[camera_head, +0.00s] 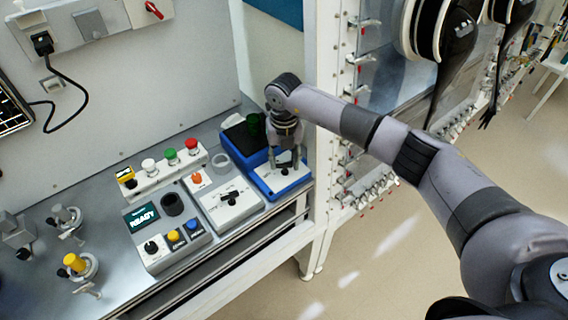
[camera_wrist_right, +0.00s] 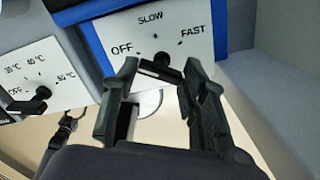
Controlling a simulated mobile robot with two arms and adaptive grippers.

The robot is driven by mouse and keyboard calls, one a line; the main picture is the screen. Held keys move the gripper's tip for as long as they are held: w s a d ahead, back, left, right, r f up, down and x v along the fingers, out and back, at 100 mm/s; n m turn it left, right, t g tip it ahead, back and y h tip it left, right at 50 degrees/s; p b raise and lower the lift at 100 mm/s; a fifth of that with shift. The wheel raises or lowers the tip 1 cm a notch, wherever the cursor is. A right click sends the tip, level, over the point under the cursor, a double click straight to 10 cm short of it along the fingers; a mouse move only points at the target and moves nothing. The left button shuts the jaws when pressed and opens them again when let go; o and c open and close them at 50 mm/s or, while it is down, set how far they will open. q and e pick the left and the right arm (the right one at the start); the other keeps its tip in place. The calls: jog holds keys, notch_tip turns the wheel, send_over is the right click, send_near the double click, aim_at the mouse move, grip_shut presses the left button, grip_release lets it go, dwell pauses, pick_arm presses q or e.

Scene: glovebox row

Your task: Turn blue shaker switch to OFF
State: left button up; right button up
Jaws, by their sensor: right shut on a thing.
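The blue shaker (camera_head: 254,163) stands at the right end of the bench, with a white front panel. In the right wrist view its panel (camera_wrist_right: 146,35) reads OFF, SLOW and FAST around a black switch knob (camera_wrist_right: 160,72). The knob lies aslant, with a white mark at its left end, on the OFF side. My right gripper (camera_head: 285,165) reaches down to this panel from above. In the right wrist view its fingers (camera_wrist_right: 160,82) are closed on the knob, one on each side. They hide part of it. My left gripper is not in view.
Left of the shaker is a white hotplate-like unit (camera_head: 229,205) with a temperature dial (camera_wrist_right: 40,95). A grey unit (camera_head: 188,240) shows READY, and a row of coloured buttons (camera_head: 170,157) sits behind. A white cabinet post (camera_head: 326,130) stands close to my right arm.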

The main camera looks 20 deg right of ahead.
aim_at(284, 163)
jog(key=shift+n+b, duration=0.35)
jog(key=shift+n, duration=0.15)
jog(key=o, duration=1.2)
jog(key=shift+c, duration=0.2)
notch_tip(284, 163, up, 12)
dwell(0.5)
